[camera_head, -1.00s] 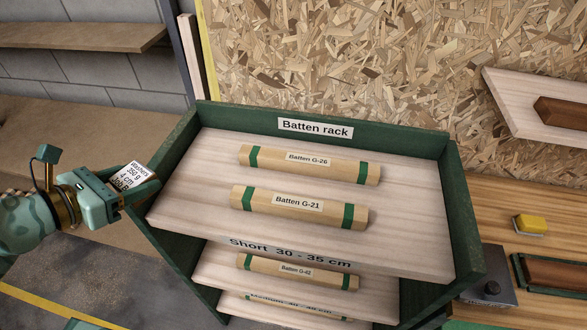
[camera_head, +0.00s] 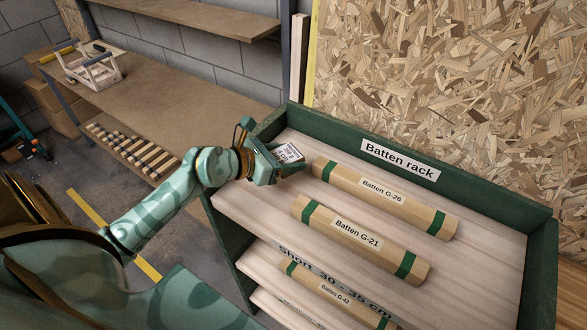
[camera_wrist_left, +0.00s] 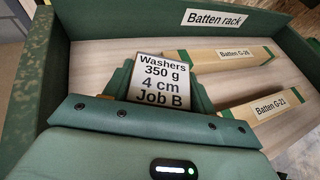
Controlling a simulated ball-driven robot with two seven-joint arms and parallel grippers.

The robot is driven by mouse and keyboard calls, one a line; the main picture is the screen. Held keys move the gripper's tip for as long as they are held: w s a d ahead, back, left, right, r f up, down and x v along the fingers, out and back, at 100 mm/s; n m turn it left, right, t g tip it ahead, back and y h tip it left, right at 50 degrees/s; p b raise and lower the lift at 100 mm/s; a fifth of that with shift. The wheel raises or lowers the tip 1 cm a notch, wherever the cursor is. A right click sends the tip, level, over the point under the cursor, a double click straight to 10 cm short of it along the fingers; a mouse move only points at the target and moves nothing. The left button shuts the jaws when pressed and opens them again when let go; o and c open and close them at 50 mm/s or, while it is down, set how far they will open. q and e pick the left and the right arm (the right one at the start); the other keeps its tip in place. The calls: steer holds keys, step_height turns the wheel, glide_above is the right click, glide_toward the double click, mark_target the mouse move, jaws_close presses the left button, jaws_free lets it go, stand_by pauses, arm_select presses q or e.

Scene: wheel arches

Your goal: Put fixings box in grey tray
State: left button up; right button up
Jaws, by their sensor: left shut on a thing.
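The fixings box (camera_head: 287,153) is small with a white label; in the left wrist view (camera_wrist_left: 162,82) the label reads "Washers 350 g 4 cm Job B". My left gripper (camera_head: 284,164) is shut on it, with a finger on either side. In the head view they appear at the left end of the batten rack's top shelf; whether the box touches the shelf I cannot tell. No grey tray shows in either view. My right gripper is out of view.
The green batten rack (camera_head: 400,162) holds Batten G-26 (camera_head: 415,205) and Batten G-21 (camera_head: 380,245) on its top shelf. A brown bench (camera_head: 160,98) at the left bears a wooden carrier (camera_head: 92,68) and several short sticks (camera_head: 130,150). Bare floor lies beside the rack.

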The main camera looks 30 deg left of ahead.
mark_target(292, 178)
arm_select(q)
steer(key=shift+w+d+f, duration=0.15)
steer(key=shift+w+f, duration=0.2)
steer(key=shift+f, duration=0.15)
steer(key=shift+w+d+f, duration=0.15)
steer(key=shift+w+f, duration=0.2)
steer(key=shift+f, duration=0.15)
step_height(292, 178, down, 3)
steer(key=shift+f+b, duration=0.1)
steer(key=shift+b, duration=0.4)
steer(key=o, duration=1.2)
steer(key=shift+f, duration=0.1)
